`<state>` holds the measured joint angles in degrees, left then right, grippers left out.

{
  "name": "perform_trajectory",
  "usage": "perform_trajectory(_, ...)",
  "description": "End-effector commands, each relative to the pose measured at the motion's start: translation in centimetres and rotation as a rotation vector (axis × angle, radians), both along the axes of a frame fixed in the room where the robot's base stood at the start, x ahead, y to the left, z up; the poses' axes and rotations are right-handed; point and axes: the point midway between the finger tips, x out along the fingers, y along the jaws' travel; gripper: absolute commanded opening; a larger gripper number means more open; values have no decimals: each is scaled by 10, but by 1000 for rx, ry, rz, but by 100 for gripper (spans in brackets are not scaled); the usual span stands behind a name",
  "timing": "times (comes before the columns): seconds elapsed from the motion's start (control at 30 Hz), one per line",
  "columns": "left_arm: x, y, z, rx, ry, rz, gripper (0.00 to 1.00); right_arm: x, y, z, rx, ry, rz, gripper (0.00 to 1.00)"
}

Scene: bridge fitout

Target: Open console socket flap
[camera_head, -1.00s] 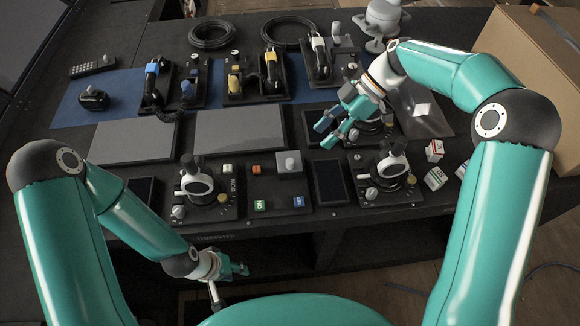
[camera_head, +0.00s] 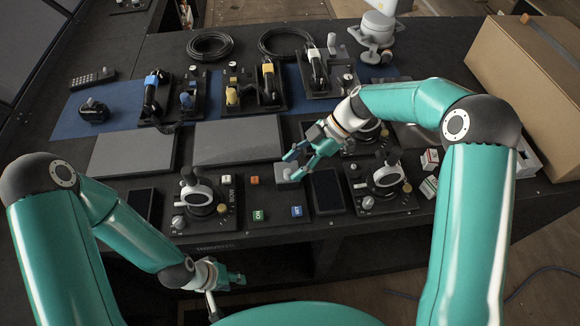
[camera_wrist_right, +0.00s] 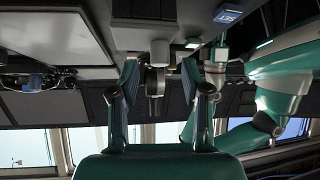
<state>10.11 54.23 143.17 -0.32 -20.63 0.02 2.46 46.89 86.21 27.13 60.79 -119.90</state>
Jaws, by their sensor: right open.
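The console's grey square plate with a round knob, which looks like the socket flap (camera_head: 279,172), lies between the colored buttons and the dark screen in the head view. It looks shut, though my right fingers partly cover it. My right gripper (camera_head: 293,165) is open and empty, its fingertips at or just above that plate; contact cannot be told. In the right wrist view the two fingers (camera_wrist_right: 158,95) stand apart, with a grey knob-like part (camera_wrist_right: 157,80) seen between them. My left gripper (camera_head: 230,277) hangs low in front of the console edge, away from the flap; its jaws are unclear.
Lever units (camera_head: 202,194) and (camera_head: 386,178) flank the flap. A dark screen (camera_head: 327,192) is right of it; green (camera_head: 258,215) and blue (camera_head: 297,211) buttons lie in front. Small boxes (camera_head: 429,160) and a large carton (camera_head: 530,95) are at right.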

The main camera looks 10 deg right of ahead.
Motion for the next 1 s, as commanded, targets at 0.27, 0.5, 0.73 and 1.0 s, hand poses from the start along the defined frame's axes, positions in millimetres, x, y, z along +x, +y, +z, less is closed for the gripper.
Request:
perform_trajectory(0.27, 0, 0, 9, 0, 0, 0, 40, -5, 21, -21, 0, 1, 0, 47)
perform_trajectory(0.5, 0, 0, 9, 0, 0, 0, 40, -5, 23, -24, 0, 0, -1, 47)
perform_trajectory(0.73, 0, 0, 9, 0, 0, 0, 40, -5, 23, -24, 0, 0, -1, 26)
perform_trajectory(1.0, 0, 0, 9, 0, 0, 0, 40, -5, 23, -23, 0, 0, -1, 0)
